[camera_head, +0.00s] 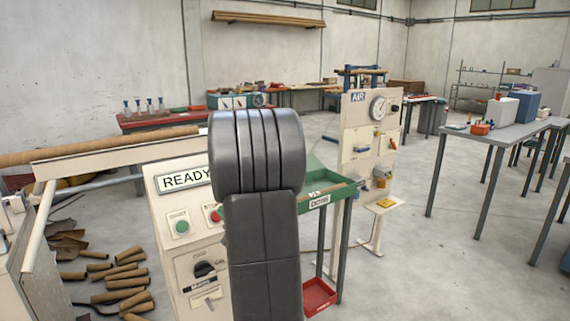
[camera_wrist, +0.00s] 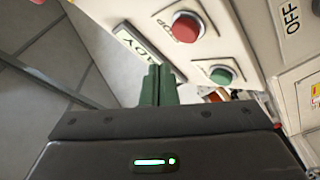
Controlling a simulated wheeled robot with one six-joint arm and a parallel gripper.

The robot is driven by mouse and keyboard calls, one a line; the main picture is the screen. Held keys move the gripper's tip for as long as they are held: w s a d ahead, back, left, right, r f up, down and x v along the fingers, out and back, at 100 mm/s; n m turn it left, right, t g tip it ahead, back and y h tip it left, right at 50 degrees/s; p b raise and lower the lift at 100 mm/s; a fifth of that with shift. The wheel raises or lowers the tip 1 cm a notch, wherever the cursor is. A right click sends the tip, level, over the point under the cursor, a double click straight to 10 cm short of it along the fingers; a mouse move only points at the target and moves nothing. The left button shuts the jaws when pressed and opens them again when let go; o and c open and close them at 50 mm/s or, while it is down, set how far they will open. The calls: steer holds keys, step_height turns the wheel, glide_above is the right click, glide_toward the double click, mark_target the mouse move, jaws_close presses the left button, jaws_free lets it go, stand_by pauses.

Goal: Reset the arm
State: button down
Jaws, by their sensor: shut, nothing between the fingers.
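My gripper (camera_wrist: 158,85) shows in the wrist view, its two green fingers together with nothing between them. Its fingertips point toward the cream control panel (camera_wrist: 245,35). A red button (camera_wrist: 186,27) and a green button (camera_wrist: 221,75) are on the panel just beyond the fingers. I cannot tell from this view whether the fingertips touch the panel. In the head view my dark arm stands upright in front of the panel (camera_head: 167,225) and hides its right part. The READY sign (camera_head: 185,180), green button (camera_head: 182,227) and dark knob (camera_head: 204,269) show there. My gripper is hidden in the head view.
A green tray stand (camera_head: 343,190) and an AIR gauge board (camera_head: 357,120) stand right of my arm. Brown tubes (camera_head: 122,283) lie on the floor at the left. A grey table (camera_head: 500,134) is at the right. Open floor (camera_head: 400,270) lies front right.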

steer(key=shift+f+b, duration=0.15)
steer(key=shift+b, duration=0.25)
steer(key=r+p, duration=0.1)
steer(key=p, duration=0.3)
steer(key=shift+p, duration=0.3)
steer(key=shift+s+d+p, duration=0.1)
steer(key=shift+s+p, duration=0.05)
steer(key=shift+p, duration=0.65)
